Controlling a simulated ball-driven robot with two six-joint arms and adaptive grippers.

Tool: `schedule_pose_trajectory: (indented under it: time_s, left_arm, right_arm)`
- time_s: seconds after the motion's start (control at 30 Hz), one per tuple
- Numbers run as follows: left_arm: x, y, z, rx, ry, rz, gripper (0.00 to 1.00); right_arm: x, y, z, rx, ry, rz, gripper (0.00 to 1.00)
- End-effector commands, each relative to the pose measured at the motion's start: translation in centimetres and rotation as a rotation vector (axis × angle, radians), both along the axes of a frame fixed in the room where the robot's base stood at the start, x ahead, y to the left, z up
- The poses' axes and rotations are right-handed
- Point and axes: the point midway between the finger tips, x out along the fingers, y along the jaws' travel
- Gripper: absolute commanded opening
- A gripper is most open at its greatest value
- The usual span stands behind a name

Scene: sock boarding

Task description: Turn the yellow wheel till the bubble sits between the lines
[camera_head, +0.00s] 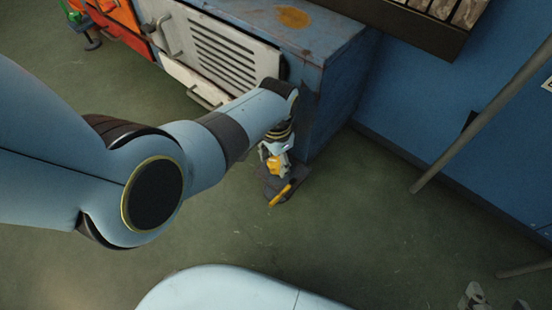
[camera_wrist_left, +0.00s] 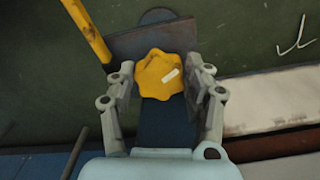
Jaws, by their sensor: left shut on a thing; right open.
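The yellow wheel (camera_wrist_left: 158,76) has a lobed rim and a small pale mark on its face. It sits between the fingers of my left gripper (camera_wrist_left: 161,72), which is shut on it. In the head view the left gripper (camera_head: 273,158) points down, with the yellow wheel (camera_head: 273,166) partly hidden behind its fingers. A dark grey base (camera_head: 270,184) lies below it. The bubble and its lines cannot be made out in either view. Part of my right gripper (camera_head: 496,299) shows at the bottom right edge, its fingers apart and empty, away from the wheel.
A yellow bar (camera_head: 281,195) stands out beside the wheel; it also shows in the left wrist view (camera_wrist_left: 86,30). A worn blue cabinet (camera_head: 335,85) with a louvred door is close behind the gripper. A grey pole (camera_head: 480,125) slants at the right. The floor (camera_head: 370,230) between is clear.

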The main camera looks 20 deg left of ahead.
Motion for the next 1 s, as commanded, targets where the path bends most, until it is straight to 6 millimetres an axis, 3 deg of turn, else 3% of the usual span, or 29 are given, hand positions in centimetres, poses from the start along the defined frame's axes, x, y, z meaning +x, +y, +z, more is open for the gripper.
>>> schedule_pose_trajectory:
  time_s: [0.13,0.47,1.0]
  left_arm:
    - [0.0,0.0,0.0,0.0,0.0,0.0,0.18]
    - [0.0,0.0,0.1,0.001,-0.001,0.053,0.18]
    - [0.0,-0.3,0.2,0.0,-0.001,0.487,0.18]
  right_arm:
    - [0.0,0.0,0.0,0.0,0.0,0.0,0.54]
    - [-0.1,0.0,0.0,0.0,0.026,-0.003,0.54]
    - [0.9,-0.3,1.6,-0.005,0.171,-0.013,0.54]
